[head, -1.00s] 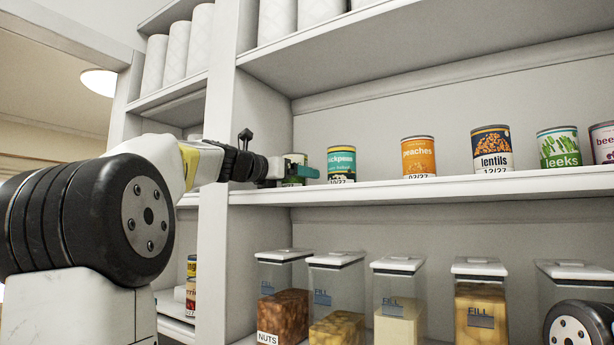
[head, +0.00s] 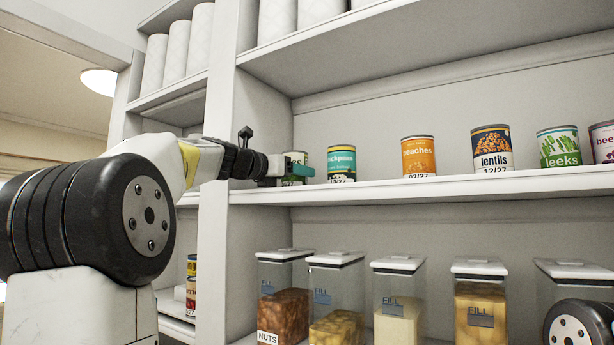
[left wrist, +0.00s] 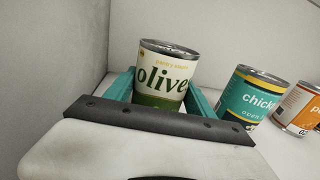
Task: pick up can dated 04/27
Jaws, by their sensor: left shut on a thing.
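My left gripper (head: 290,172) reaches in from the left to the left end of the middle shelf. In the left wrist view its teal fingers are closed on both sides of the white and green olives can (left wrist: 162,78), which stands upright. In the head view the olives can (head: 297,158) is partly covered by the fingers. My right gripper is out of view.
Along the shelf (head: 400,190) stand peaches (head: 418,157) dated 02/27, lentils (head: 491,150) dated 12/27, leeks (head: 559,148) and another can at the right edge. A vertical panel (head: 218,130) is beside my left wrist. Clear food containers (head: 335,290) fill the shelf below.

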